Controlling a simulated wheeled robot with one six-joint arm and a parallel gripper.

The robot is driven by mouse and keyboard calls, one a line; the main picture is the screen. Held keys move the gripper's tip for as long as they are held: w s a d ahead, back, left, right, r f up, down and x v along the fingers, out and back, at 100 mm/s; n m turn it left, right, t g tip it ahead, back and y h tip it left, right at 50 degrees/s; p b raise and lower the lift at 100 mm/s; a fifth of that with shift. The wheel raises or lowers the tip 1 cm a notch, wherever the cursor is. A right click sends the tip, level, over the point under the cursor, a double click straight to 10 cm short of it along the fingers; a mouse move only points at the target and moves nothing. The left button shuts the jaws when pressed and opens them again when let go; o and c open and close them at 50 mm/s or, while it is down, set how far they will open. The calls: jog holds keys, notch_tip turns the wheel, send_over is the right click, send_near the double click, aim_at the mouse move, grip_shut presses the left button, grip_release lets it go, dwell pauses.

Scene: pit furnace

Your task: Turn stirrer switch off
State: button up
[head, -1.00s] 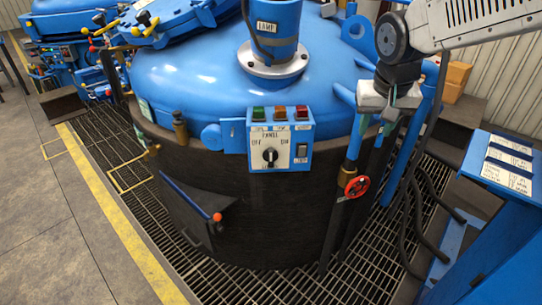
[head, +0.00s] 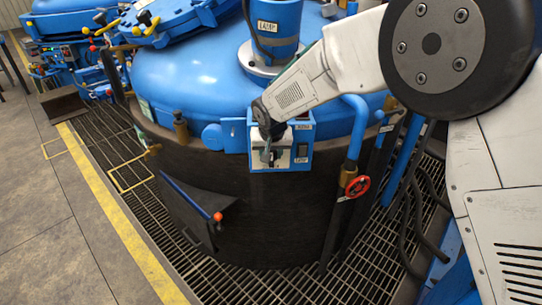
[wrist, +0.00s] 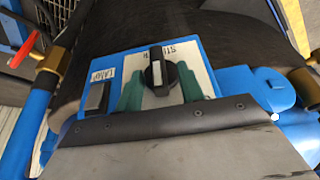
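The blue switch box (head: 307,160) is on the front of the dark furnace vessel, below its blue lid. In the wrist view its white plate appears upside down, with lettering starting "STI" partly hidden. The black rotary stirrer knob (wrist: 158,74) is on this plate, its pale mark pointing roughly towards my gripper. My gripper (wrist: 159,88) is open, with a green finger on each side of the knob and gaps visible. Whether it touches the knob cannot be told. In the head view my gripper (head: 268,152) covers much of the plate, including the knob.
A rocker switch labelled LAMP (wrist: 97,97) is beside the plate. A red valve wheel (head: 357,187) and blue pipes stand right of the box. An orange-tipped lever (head: 217,216) is below left. Metal grating surrounds the vessel.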

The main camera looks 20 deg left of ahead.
jog(key=shift+x, duration=0.9)
grip_shut()
jog(key=shift+s+a+f+n+t+h, duration=0.15)
jog(key=shift+n+t+h, duration=0.15)
jog(key=shift+t+h, duration=0.65)
jog(key=shift+a+r+n+t+h, duration=0.1)
jog(key=shift+a+n+t+h, duration=0.15)
jog(key=shift+h, duration=1.35)
jog(key=shift+s+a+f+n+t+h, duration=0.1)
jog(key=shift+n+t+h, duration=0.25)
jog(key=shift+t+h, duration=0.65)
jog(key=shift+g+h, duration=0.3)
jog(key=shift+h, duration=0.05)
